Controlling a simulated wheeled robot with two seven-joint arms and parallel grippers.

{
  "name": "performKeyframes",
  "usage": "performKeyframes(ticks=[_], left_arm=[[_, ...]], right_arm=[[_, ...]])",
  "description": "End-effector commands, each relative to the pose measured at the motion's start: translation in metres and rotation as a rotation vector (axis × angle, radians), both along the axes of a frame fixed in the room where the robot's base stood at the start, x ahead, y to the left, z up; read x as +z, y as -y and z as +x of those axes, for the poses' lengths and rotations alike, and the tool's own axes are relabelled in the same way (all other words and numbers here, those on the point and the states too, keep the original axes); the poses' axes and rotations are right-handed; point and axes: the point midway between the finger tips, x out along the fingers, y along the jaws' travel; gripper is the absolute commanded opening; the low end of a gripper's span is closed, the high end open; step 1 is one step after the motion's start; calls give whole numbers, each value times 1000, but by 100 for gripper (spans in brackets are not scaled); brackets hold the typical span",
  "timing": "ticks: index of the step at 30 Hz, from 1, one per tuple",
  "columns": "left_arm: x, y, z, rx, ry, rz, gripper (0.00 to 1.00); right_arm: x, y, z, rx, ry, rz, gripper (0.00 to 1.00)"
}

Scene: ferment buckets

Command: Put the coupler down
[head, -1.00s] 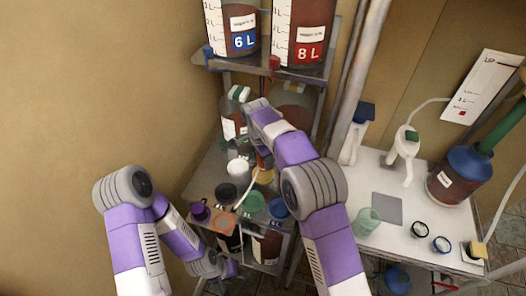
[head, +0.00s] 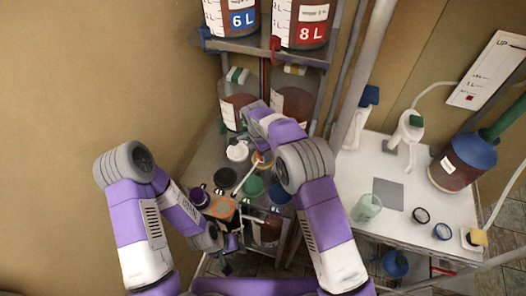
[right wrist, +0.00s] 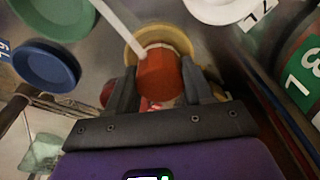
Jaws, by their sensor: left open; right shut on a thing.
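The coupler (right wrist: 160,75) is a red-orange cylinder with a white tube (right wrist: 118,22) running to it. In the right wrist view it sits between the dark fingers of my right gripper (right wrist: 161,84), which is shut on it. A round yellow piece (right wrist: 172,30) lies just beyond the coupler and surrounds its far end in the picture. I cannot tell whether they touch. In the head view my right arm hides most of the grip. My left gripper (head: 232,241) is open, low at the front of the rack, near an orange piece (head: 220,206).
Near the coupler are a white lid (right wrist: 222,8), a blue lid (right wrist: 46,65) and a green lid (head: 253,187). Large bottles (head: 238,105) stand behind on the rack. A white table (head: 400,225) with a cup (head: 367,208) and jug stands to the right.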

Motion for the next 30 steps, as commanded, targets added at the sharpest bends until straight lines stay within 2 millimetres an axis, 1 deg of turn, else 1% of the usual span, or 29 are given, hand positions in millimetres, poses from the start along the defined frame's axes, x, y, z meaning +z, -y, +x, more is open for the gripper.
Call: performKeyframes(ticks=[5, 9, 10, 14, 15, 22, 25, 28, 30], left_arm=[[0, 0, 0, 0, 0, 0, 43], [-3, 0, 0, 0, 0, 0, 43], [-3, 0, 0, 0, 0, 0, 43], [-2, 0, 0, 0, 0, 0, 43], [-2, 0, 0, 0, 0, 0, 43], [-2, 0, 0, 0, 0, 0, 43], [1, 0, 0, 0, 0, 0, 43], [0, 0, 0, 0, 0, 0, 43], [1, 0, 0, 0, 0, 0, 43]], right_arm=[[1, 0, 0, 0, 2, 1, 16], [-3, 0, 0, 0, 1, 0, 16], [-3, 0, 0, 0, 1, 0, 54], [-2, 0, 0, 0, 1, 0, 74], [-2, 0, 0, 0, 1, 0, 77], [-2, 0, 0, 0, 1, 0, 77], [2, 0, 0, 0, 1, 0, 77], [14, -2, 0, 1, 4, 2, 77], [27, -3, 0, 0, 5, 3, 77]])
